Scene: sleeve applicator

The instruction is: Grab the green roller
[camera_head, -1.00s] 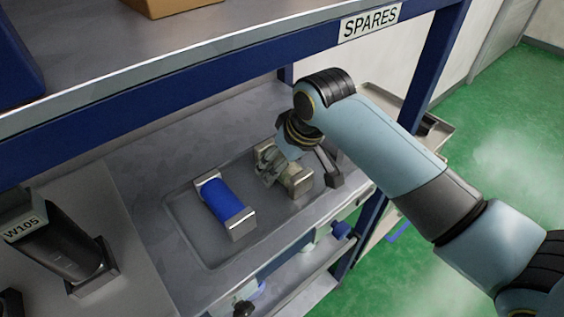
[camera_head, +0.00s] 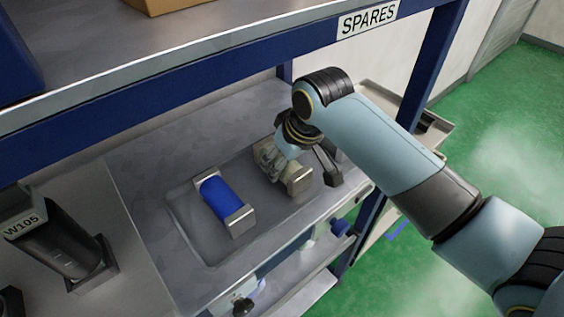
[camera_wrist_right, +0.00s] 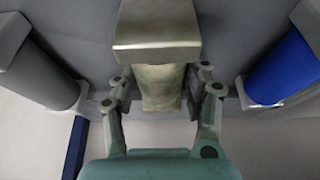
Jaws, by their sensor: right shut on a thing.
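The dull grey-green roller (camera_wrist_right: 162,90) stands between my right gripper's fingers in the right wrist view, with a metal end bracket (camera_wrist_right: 158,32) beyond it. It also shows in the head view (camera_head: 265,155), partly covered by the gripper, in a shallow recess (camera_head: 190,238) of the shelf. My right gripper (camera_head: 284,163) comes down over it and is shut on it; in the wrist view the fingers (camera_wrist_right: 160,97) press its two sides. I cannot tell whether the roller is lifted. My left gripper is not in view.
A blue roller (camera_head: 218,198) with metal ends lies just left, and shows in the wrist view (camera_wrist_right: 285,70). A dark grey roller (camera_wrist_right: 40,70) lies on the other side, close by. A blue-edged shelf marked SPARES (camera_head: 367,19) hangs above.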

